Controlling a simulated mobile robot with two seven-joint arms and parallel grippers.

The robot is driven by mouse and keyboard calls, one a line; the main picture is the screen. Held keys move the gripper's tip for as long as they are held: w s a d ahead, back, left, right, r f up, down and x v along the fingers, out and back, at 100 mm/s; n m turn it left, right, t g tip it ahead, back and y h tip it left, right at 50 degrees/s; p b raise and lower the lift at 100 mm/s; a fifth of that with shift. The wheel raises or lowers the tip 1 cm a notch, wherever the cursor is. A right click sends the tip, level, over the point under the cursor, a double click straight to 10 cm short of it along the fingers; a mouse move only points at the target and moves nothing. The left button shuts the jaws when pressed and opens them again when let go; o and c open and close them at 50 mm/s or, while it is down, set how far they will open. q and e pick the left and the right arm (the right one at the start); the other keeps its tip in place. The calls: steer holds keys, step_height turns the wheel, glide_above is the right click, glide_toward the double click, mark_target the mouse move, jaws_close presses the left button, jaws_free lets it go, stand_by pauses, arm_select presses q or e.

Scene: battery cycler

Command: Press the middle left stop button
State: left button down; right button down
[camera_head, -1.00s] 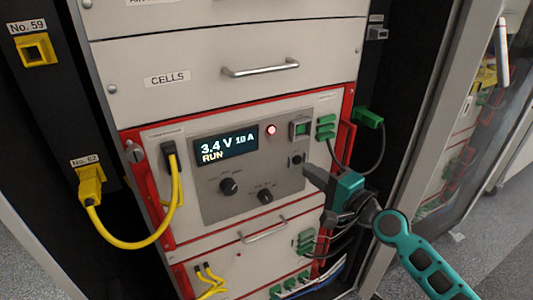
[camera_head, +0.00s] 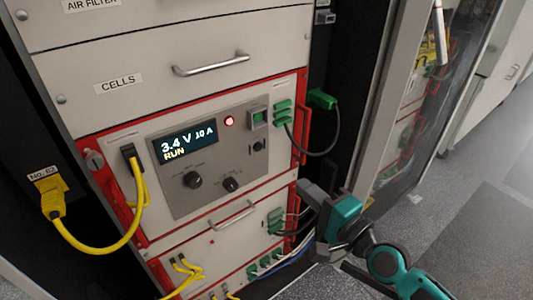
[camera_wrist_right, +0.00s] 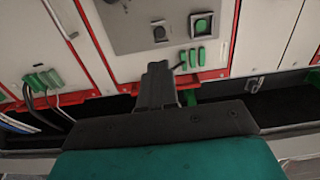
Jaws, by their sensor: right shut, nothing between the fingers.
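The cycler's grey control panel (camera_head: 210,158) has a lit display reading 3.4 V, 10 A, RUN. A glowing red round light or button (camera_head: 229,121) sits right of the display. A square green switch (camera_head: 257,118) and a small black round control (camera_head: 259,145) are at the panel's right side; they also show in the wrist view as the switch (camera_wrist_right: 201,25) and the control (camera_wrist_right: 159,32). No stop label is readable. My right gripper (camera_head: 304,190) is shut and empty, lower right of the panel and apart from it. In the wrist view its fingers (camera_wrist_right: 158,72) point toward the panel. My left gripper is out of view.
A red frame surrounds the unit. Green plugs (camera_head: 282,112) and a green connector with a black cable (camera_head: 322,98) are right of the panel. A yellow cable (camera_head: 100,248) loops at left. A drawer handle (camera_head: 212,65) juts out above. Open floor is at right.

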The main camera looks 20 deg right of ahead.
steer(key=shift+w, duration=0.1)
glide_toward(259, 148)
steer(key=x, duration=0.5)
steer(key=shift+a+r+p, duration=0.1)
steer(key=shift+p, duration=0.25)
steer(key=shift+x, duration=0.85)
